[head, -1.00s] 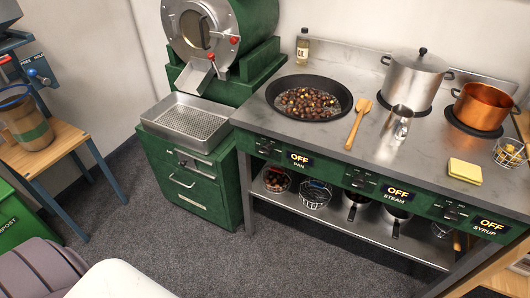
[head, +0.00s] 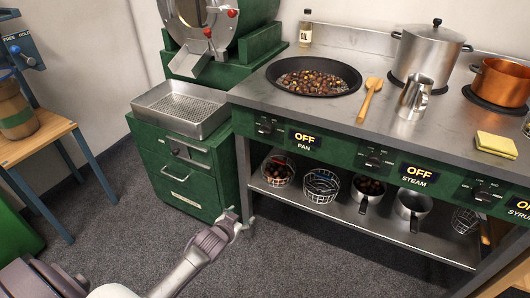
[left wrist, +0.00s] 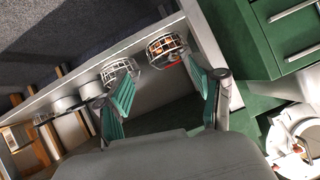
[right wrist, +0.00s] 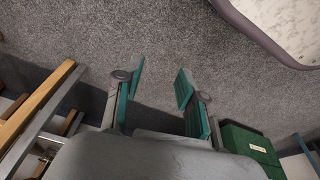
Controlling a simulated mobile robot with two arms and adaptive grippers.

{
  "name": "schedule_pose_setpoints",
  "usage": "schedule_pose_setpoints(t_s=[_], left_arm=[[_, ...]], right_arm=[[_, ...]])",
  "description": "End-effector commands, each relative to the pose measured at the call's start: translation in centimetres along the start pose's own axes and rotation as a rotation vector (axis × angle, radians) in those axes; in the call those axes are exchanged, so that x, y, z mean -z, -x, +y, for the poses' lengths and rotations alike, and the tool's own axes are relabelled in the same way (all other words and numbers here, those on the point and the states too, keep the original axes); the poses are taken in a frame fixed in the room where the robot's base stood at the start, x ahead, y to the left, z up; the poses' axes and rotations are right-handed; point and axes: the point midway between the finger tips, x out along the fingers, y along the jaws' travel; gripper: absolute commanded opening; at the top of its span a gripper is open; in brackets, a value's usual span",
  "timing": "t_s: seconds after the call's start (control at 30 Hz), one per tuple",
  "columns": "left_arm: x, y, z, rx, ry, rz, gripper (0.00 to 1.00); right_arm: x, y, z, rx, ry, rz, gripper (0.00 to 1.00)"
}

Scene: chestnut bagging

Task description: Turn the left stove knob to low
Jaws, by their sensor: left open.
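The left stove knob (head: 265,127) is on the green front panel (head: 340,148), just left of a display reading OFF above PAN (head: 304,139). My left gripper (head: 246,222) is low in front of the stove, below and left of the knob and apart from it. In the left wrist view its teal fingers (left wrist: 162,95) are spread with nothing between them. The knob is not clear in that view. My right gripper shows only in the right wrist view (right wrist: 158,85), open and empty above the grey carpet.
A black pan of chestnuts (head: 313,77) sits above the knob. Wire baskets (head: 321,186) and small pots stand on the lower shelf (head: 300,206). A green drawer cabinet (head: 190,160) with a metal tray is left of the stove. The carpet in front is clear.

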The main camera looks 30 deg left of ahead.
Motion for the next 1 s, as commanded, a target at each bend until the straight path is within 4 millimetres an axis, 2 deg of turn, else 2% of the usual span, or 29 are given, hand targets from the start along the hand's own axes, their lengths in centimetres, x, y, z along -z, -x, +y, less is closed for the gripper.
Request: schedule_pose_setpoints(t_s=[0.03,0.1,0.2,0.3,0.43,0.57,0.73,1.0], left_arm=[[2.8,-0.8,-0.7,0.015,0.0,0.093,0.67],[7.7,0.0,-1.7,0.032,0.003,0.205,0.67],[13.3,2.0,-2.6,0.046,0.004,0.343,0.67],[17.2,4.3,-3.0,0.054,0.005,0.446,0.67],[19.9,6.3,-3.2,0.058,0.005,0.516,0.67],[21.0,6.5,-3.3,0.059,0.005,0.536,0.67],[22.3,4.4,-3.5,0.06,0.004,0.536,0.67],[25.2,-0.7,-3.8,0.06,0.004,0.535,0.67]], right_arm=[[0.6,0.0,0.1,-0.002,-0.002,0.021,0.4],[1.4,2.0,0.2,-0.005,-0.005,0.037,0.4],[1.8,5.0,0.3,-0.009,-0.008,0.057,0.4],[1.8,7.5,0.4,-0.011,-0.01,0.07,0.4],[1.5,9.5,0.5,-0.013,-0.011,0.078,0.4],[1.5,10.1,0.5,-0.014,-0.011,0.08,0.4],[1.6,9.7,0.4,-0.013,-0.011,0.089,0.4],[7.2,9.7,-0.2,-0.002,0.0,0.353,0.4]])
